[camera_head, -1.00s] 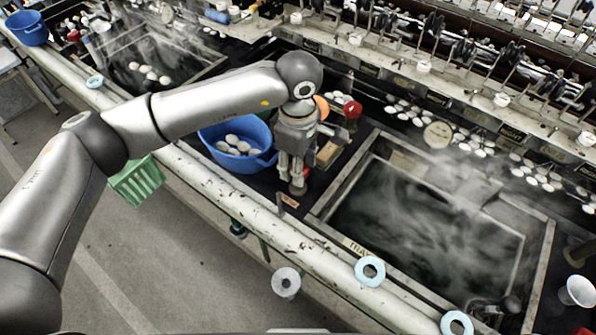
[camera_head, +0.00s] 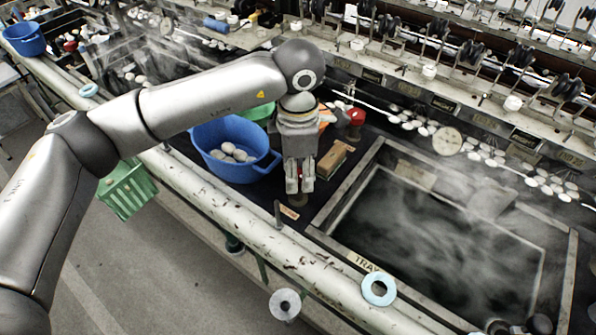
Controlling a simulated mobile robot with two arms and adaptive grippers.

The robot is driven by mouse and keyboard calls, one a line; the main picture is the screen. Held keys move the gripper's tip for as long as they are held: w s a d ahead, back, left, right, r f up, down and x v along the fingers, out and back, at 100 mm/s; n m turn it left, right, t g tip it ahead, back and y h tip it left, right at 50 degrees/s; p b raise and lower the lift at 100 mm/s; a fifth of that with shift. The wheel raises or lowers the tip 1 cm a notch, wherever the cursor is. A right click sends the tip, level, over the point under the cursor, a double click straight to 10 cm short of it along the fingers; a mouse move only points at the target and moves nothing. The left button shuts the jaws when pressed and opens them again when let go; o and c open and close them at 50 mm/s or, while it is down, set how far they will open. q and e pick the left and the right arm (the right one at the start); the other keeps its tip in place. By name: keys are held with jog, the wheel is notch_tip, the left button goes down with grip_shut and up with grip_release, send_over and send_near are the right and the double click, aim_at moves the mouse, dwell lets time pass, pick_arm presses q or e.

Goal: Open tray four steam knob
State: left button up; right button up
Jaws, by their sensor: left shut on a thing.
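My left gripper (camera_head: 299,184) points straight down at the deck between the blue tub and the steaming tray. Its fingers are shut on a small knob, mostly hidden between them, with a bit of red showing. A round brownish base (camera_head: 297,200) shows just below the fingertips. The steaming tray (camera_head: 345,182) lies to the right of the gripper. Its label (camera_head: 367,262) reads "TRAY", and a pale blue ring covers the number. My right gripper is not in view.
A blue tub (camera_head: 238,169) of white cocoons stands close left of the gripper. A brown block (camera_head: 334,160) and a red knob (camera_head: 355,117) are close right and behind. A pale blue ring (camera_head: 367,290) sits on the front pipe (camera_head: 225,208). A green basket (camera_head: 127,190) hangs at left.

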aim_at(298, 175)
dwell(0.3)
pick_arm(q)
jog(key=o, duration=1)
jog(key=shift+r, duration=0.1)
notch_tip(298, 175, up, 12)
